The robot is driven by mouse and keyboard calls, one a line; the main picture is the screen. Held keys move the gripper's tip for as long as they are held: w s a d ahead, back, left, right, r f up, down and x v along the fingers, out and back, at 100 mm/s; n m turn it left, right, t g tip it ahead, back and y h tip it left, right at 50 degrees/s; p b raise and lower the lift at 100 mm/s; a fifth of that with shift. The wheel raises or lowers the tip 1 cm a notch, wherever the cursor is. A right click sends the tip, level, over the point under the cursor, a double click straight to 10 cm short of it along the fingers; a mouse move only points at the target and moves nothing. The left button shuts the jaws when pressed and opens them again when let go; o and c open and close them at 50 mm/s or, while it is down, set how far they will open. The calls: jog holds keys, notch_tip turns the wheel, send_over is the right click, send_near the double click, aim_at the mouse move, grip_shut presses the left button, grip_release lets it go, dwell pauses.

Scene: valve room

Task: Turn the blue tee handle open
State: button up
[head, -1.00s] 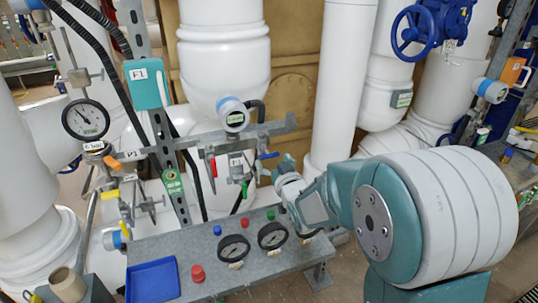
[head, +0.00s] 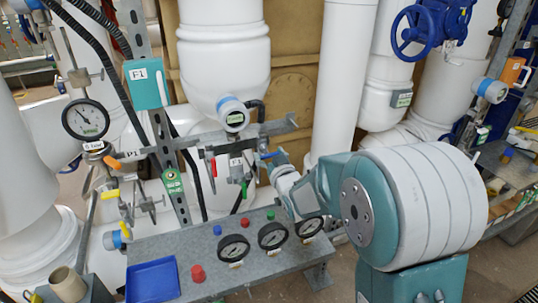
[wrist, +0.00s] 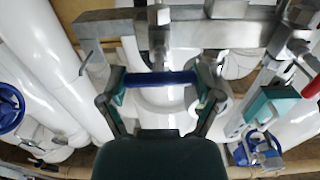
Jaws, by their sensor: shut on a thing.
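The blue tee handle (head: 268,155) sits at the right end of the valve group under the grey bracket rail. In the wrist view the blue handle (wrist: 160,79) lies crosswise between the two fingers. My gripper (wrist: 162,92) is shut on it, with a finger near each end of the bar. In the head view my gripper (head: 277,160) reaches the handle from the right. Its fingertips are small and partly hidden there.
Red (head: 211,166) and green (head: 244,188) handles hang just left of the blue one. A grey gauge panel (head: 215,262) with several gauges and coloured knobs lies below. A white pipe (head: 340,80) stands close behind my arm. The rail (wrist: 190,30) crosses above the fingers.

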jog(key=shift+n, duration=0.3)
jog(key=n, duration=0.3)
jog(key=shift+a+n, duration=0.1)
jog(key=shift+n, duration=0.3)
jog(key=n, duration=0.4)
jog(key=shift+a+n, duration=0.1)
jog(key=shift+n, duration=0.2)
jog(key=n, duration=0.5)
jog(key=shift+s+f, duration=0.1)
jog(key=shift+f, duration=0.1)
jog(key=shift+f+n, duration=0.15)
jog(key=shift+n, duration=1.65)
jog(key=shift+f, duration=0.1)
jog(key=o, duration=0.9)
jog(key=shift+a, duration=0.15)
